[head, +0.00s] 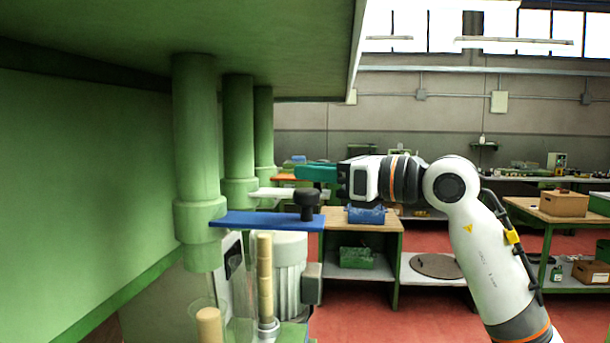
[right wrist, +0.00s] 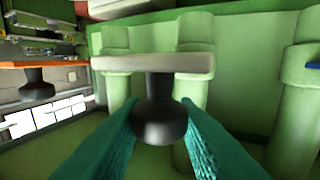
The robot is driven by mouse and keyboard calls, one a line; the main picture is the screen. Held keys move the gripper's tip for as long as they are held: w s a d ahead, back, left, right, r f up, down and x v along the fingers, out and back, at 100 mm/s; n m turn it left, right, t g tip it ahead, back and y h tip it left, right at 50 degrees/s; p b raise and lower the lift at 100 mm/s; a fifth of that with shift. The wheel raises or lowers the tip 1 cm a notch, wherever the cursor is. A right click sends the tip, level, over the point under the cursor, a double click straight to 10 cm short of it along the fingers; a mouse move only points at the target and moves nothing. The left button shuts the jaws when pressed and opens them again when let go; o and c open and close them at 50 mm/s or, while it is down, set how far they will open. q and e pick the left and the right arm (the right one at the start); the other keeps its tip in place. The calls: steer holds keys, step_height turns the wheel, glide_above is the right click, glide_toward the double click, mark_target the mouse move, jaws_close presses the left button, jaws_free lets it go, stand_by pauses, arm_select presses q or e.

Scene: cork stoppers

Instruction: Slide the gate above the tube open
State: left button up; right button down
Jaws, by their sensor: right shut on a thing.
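Three gates cut across green chutes: a blue gate (head: 265,220) nearest, a white gate (head: 268,194) behind it, and an orange gate (head: 284,177) farthest. The blue gate carries a black knob (head: 307,203). My right gripper (head: 308,173) has teal fingers and reaches in from the right. In the right wrist view its fingers (right wrist: 160,108) are shut on the black knob (right wrist: 160,125) of the white gate (right wrist: 150,63). In the head view that knob is hidden. A clear tube (head: 238,305) shows below the near chute. My left gripper is not in view.
A column of corks (head: 265,275) and a shorter cork (head: 209,326) stand below the chutes. The orange gate's knob (right wrist: 37,85) is beside my gripper in the wrist view. A green hopper (head: 200,25) hangs overhead. A shelf bench (head: 362,225) stands behind.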

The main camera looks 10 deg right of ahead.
steer(key=c, duration=1.2)
jaws_free()
steer(key=shift+d, duration=0.25)
steer(key=shift+o, duration=0.2)
steer(key=shift+d, duration=0.1)
steer(key=shift+s+d+f+b, duration=0.15)
steer(key=shift+s+d+b, duration=0.15)
steer(key=shift+s+b, duration=0.1)
steer(key=b+v, duration=0.4)
steer(key=v, duration=0.7)
steer(key=shift+d, duration=0.15)
